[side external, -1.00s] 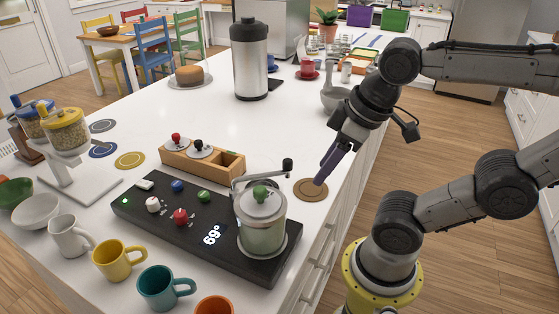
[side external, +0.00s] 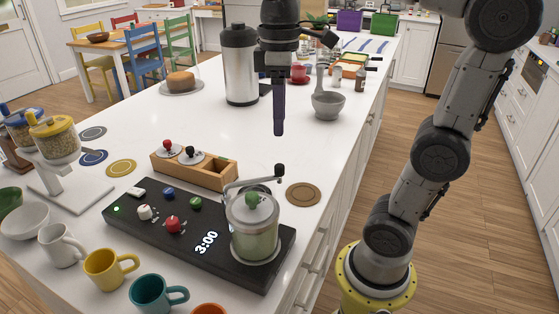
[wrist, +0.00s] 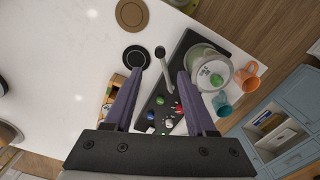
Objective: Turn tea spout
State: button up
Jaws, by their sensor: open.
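The tea vessel (side external: 254,230) is a pale green pot with a grey lid and a green knob, standing at the right end of a black control panel (side external: 150,215). In the wrist view the dark end (wrist: 160,52) and grey arm lie between my finger lines, beside the pot (wrist: 208,72). My gripper (side external: 279,132) is open and empty, pointing down above the counter behind the pot. In the wrist view its two purple fingers (wrist: 160,75) are apart.
A brown round coaster (side external: 303,194) lies right of the spout end. Mugs, including a teal one (side external: 152,294), stand in front. A tall steel flask (side external: 240,65) and grey mortar (side external: 327,106) stand further back.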

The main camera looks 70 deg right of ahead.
aim_at(279, 166)
notch_tip(279, 166, down, 11)
jog(key=shift+r, duration=0.15)
jog(key=shift+c, duration=0.2)
grip_shut()
jog(key=shift+r, duration=0.1)
dwell(1.3)
